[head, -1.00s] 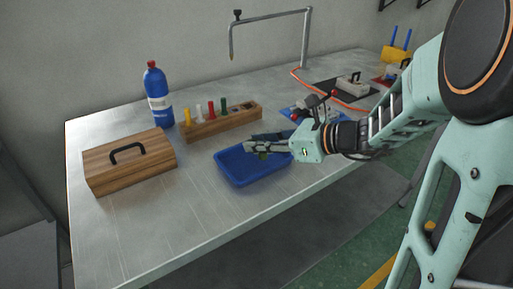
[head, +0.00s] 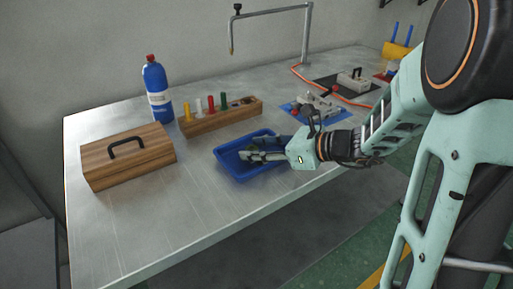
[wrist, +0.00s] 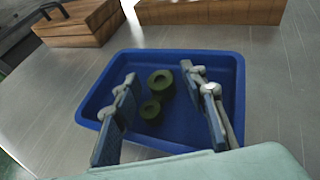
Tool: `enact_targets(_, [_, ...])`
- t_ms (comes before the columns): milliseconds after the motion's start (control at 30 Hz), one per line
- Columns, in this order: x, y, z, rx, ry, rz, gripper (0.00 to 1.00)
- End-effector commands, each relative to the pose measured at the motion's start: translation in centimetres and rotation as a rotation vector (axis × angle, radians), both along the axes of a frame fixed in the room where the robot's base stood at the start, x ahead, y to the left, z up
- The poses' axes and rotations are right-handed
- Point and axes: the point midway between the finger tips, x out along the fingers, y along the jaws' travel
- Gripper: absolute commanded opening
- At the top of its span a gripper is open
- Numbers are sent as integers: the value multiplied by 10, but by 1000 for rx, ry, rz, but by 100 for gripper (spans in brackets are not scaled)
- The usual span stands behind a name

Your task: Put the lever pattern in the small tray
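The blue small tray (head: 228,168) stands on the table, and it fills the middle of the wrist view (wrist: 226,62). The lever pattern (wrist: 160,85), a dark green piece with two round holed ends, shows inside the tray's outline, between my fingers and apart from both. It seems to lie on the tray floor. My gripper (head: 248,156) is over the tray, with its fingertips low at its inside. In the wrist view my gripper (wrist: 163,100) is open, one finger on each side of the pattern. In the head view the fingers hide the pattern.
A wooden box with a black handle (head: 130,160) is left of the tray. A wooden rack (head: 222,117) with coloured pegs and a blue bottle (head: 157,92) stand behind. A blue mat with metal parts (head: 318,106) is to the right. The table's front left is clear.

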Motion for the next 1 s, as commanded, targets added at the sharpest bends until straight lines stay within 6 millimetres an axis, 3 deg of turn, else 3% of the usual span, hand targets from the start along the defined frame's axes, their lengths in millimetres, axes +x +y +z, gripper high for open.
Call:
enact_targets(300, [0,-2,6,0,0,-1,39])
enact_targets(733, [-39,-72,40,0,-1,-5,39])
enact_targets(1000, [-53,-95,50,0,0,0,39])
